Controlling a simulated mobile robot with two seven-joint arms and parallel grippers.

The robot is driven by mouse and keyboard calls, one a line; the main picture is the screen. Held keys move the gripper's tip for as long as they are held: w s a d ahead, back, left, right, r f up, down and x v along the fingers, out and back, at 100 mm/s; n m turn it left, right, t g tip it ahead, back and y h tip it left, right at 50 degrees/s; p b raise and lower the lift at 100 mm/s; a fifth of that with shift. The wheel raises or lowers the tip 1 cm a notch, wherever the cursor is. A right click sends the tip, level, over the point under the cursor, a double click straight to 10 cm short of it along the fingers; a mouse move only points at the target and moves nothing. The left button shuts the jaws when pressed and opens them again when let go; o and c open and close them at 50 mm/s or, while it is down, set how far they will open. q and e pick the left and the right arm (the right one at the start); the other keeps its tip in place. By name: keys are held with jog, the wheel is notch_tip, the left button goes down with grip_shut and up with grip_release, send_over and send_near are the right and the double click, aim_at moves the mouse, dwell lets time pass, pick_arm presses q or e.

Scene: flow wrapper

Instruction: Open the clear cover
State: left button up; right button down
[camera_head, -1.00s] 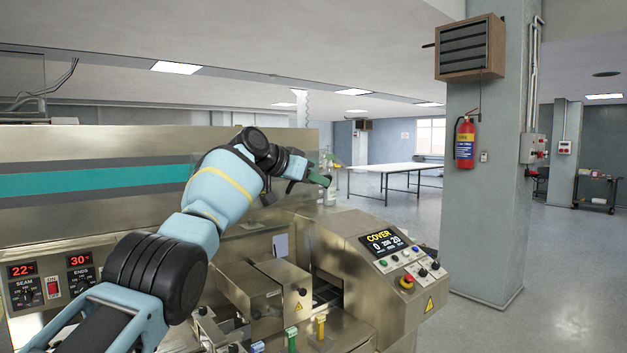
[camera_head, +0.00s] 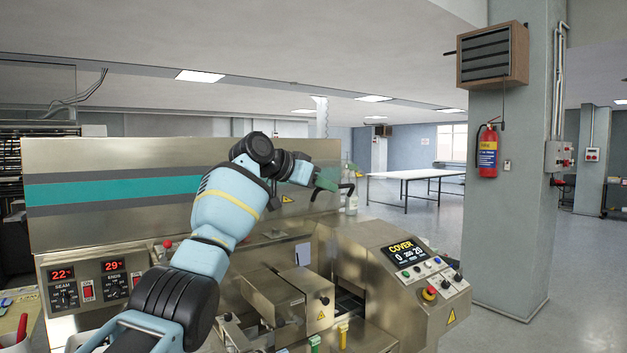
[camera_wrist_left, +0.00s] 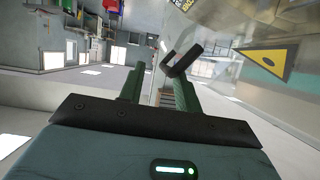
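The clear cover (camera_wrist_left: 220,75) is a see-through panel with a yellow warning triangle at the right of the left wrist view. A black bar handle (camera_wrist_left: 184,60) stands out from its edge. In the head view the cover is hard to make out; a triangle (camera_head: 287,199) shows behind my arm. My left gripper (camera_wrist_left: 158,85) has two green fingers standing apart, with the handle near the right finger's tip. Whether they touch, I cannot tell. In the head view the left gripper (camera_head: 340,184) is above the machine's right end. My right gripper is out of view.
The steel wrapper (camera_head: 110,220) fills the left and middle. Its control panel (camera_head: 402,252) reads COVER. A grey pillar with a fire extinguisher (camera_head: 487,152) stands at right. A white table (camera_head: 415,174) is at the back. Floor right of the machine is clear.

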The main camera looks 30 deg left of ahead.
pick_arm(q)
jog(key=shift+v, duration=0.95)
